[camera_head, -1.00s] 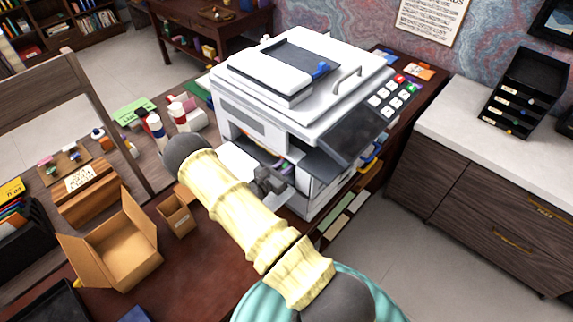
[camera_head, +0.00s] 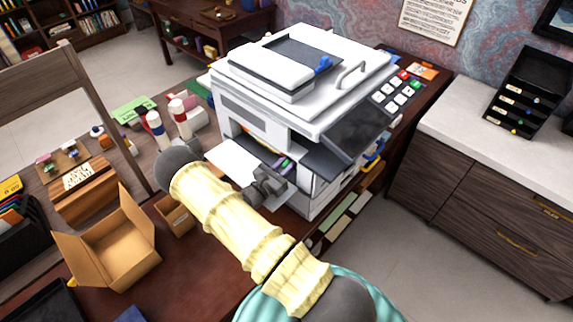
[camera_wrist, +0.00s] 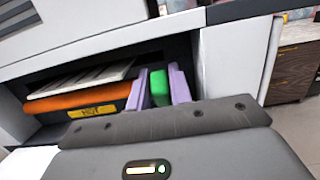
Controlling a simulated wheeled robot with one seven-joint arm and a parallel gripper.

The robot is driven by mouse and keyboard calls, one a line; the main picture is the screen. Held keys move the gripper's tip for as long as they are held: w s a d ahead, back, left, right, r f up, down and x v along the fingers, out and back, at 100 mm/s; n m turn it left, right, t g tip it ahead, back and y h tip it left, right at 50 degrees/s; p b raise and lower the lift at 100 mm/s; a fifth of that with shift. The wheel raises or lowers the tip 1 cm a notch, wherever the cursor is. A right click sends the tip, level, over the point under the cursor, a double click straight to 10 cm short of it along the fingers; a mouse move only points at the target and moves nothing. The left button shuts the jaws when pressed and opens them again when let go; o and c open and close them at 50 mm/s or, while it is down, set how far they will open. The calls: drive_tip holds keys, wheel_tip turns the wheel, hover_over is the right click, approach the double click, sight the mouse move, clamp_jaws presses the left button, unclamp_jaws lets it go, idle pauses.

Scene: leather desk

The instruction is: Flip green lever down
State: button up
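The white printer (camera_head: 255,125) stands on the desk with a dark opening in its front. In the wrist view a bright green piece (camera_wrist: 159,88), which looks like the lever, stands nearly upright in the opening, between two light purple plates, a left one (camera_wrist: 139,92) and a right one (camera_wrist: 179,84). My gripper (camera_head: 270,182) is at the opening, close to the green piece. Its grey body fills the bottom of the wrist view and hides the green piece's lower end. I cannot tell whether the purple plates are my fingers, nor whether the gripper touches the green piece.
An orange part (camera_wrist: 80,97) with a yellow label lies left of the green piece inside the opening. The printer's white side wall (camera_wrist: 235,60) is close on the right. A white sheet or tray (camera_head: 235,160) sticks out of the printer's front. Open cardboard boxes (camera_head: 115,245) stand at the left.

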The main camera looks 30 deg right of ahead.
drive_tip(key=o, duration=0.3)
drive_tip(key=b+v, duration=0.6)
drive_tip(key=v, duration=1.1)
drive_tip(key=shift+a, duration=0.2)
drive_tip(key=shift+s, duration=0.1)
wheel_tip(320, 180, up, 2)
drive_tip(key=shift+r+y+p, duration=0.1)
drive_tip(key=shift+y+p, duration=0.35)
drive_tip(key=shift+y, duration=0.15)
